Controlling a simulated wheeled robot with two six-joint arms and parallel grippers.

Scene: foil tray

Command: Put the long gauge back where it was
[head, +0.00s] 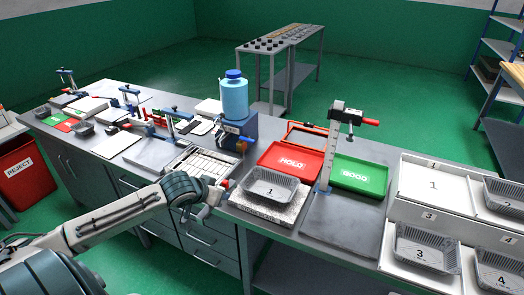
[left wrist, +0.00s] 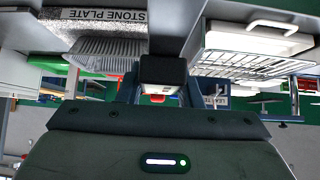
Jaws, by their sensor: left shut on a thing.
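My left gripper (head: 222,190) is at the bench's front edge, between the white slotted tray (head: 180,168) and the speckled stone plate (head: 268,208). In the left wrist view the gripper (left wrist: 162,88) is shut on a dark block (left wrist: 163,72) with a pale end face. The block is seen nearly end-on, so I cannot tell its length or whether it is the long gauge. A small red part (head: 225,184) shows at the gripper in the head view. A foil tray marked 1 (head: 270,187) sits on the stone plate. My right gripper is not in view.
A clamp stand (head: 326,165) with a red handle rises right of the plate. Behind are a red HOLD tray (head: 292,162) and green GOOD tray (head: 355,175). A blue bottle (head: 234,98) stands at the back. Numbered foil trays (head: 422,245) fill the right.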

